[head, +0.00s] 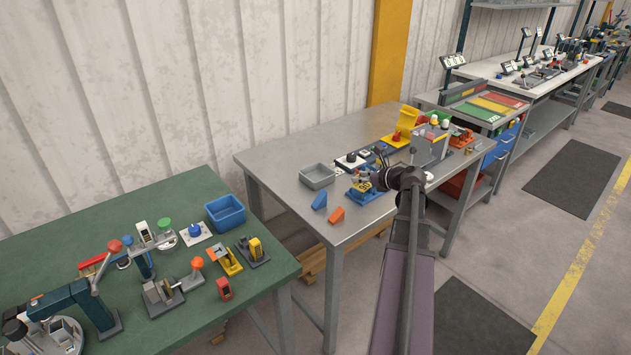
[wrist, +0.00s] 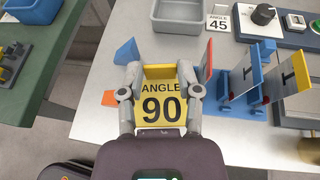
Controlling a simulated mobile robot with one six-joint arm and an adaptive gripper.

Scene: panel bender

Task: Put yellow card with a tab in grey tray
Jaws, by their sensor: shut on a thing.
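The yellow card (wrist: 161,108) reads "ANGLE 90" and has a raised tab at its far end. My gripper (wrist: 160,78) is shut on it, one finger at each side, in the wrist view. The card appears held above the steel table's front part. In the head view my gripper (head: 378,181) is small and the card cannot be made out clearly. The grey tray (head: 317,176) stands empty on the left part of the steel table, left of my gripper.
A blue stand with upright cards (wrist: 243,85) is close on the right. A white "ANGLE 45" card (wrist: 219,22) lies beyond.

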